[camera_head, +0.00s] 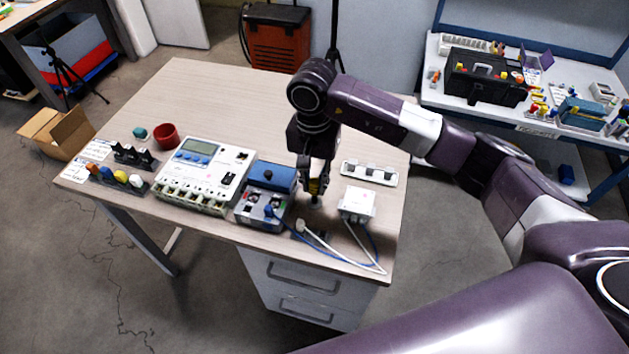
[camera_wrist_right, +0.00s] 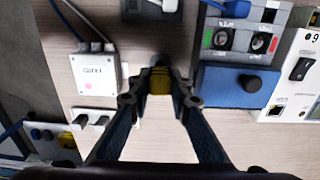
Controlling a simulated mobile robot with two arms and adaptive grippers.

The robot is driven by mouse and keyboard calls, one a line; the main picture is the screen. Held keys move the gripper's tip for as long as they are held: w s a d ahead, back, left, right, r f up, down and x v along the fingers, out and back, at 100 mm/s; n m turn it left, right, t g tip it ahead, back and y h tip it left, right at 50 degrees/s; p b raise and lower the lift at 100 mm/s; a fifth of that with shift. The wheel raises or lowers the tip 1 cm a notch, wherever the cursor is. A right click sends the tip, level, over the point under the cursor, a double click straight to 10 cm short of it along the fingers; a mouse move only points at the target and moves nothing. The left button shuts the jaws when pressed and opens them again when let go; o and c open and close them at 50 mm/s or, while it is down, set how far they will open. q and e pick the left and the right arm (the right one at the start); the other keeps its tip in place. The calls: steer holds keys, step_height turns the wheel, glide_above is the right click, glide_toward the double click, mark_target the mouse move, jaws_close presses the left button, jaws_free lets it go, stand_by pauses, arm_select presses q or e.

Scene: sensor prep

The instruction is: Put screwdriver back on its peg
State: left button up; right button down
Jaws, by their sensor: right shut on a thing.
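My right gripper (camera_head: 316,178) points down over the right part of the wooden table, between the blue-topped box and the white sensor box. It is shut on a yellow and black handle (camera_head: 314,187), which looks like the screwdriver. In the right wrist view the yellow handle (camera_wrist_right: 160,80) sits between the fingertips (camera_wrist_right: 158,88). The screwdriver's lower end is mostly hidden, and I cannot tell whether it touches the table. A rack with coloured handles (camera_head: 118,179) and a dark rack (camera_head: 134,156) stand at the left; I cannot tell which peg is the screwdriver's. My left gripper is not in view.
The blue-topped box (camera_head: 270,176) is close left of the gripper, and the white sensor box (camera_head: 357,203) with cables is close right. A white strip (camera_head: 369,174) lies behind it. A large meter unit (camera_head: 203,170) and red cup (camera_head: 166,136) stand left. The table's back is clear.

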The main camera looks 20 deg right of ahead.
steer(key=shift+f+b, duration=0.15)
steer(key=shift+b, duration=0.15)
stand_by(0.6)
steer(key=c, duration=1.7)
jaws_free()
steer(key=shift+o, duration=0.8)
steer(key=shift+r+p, duration=1.4)
steer(key=shift+r, duration=2.15)
steer(key=shift+f, duration=0.1)
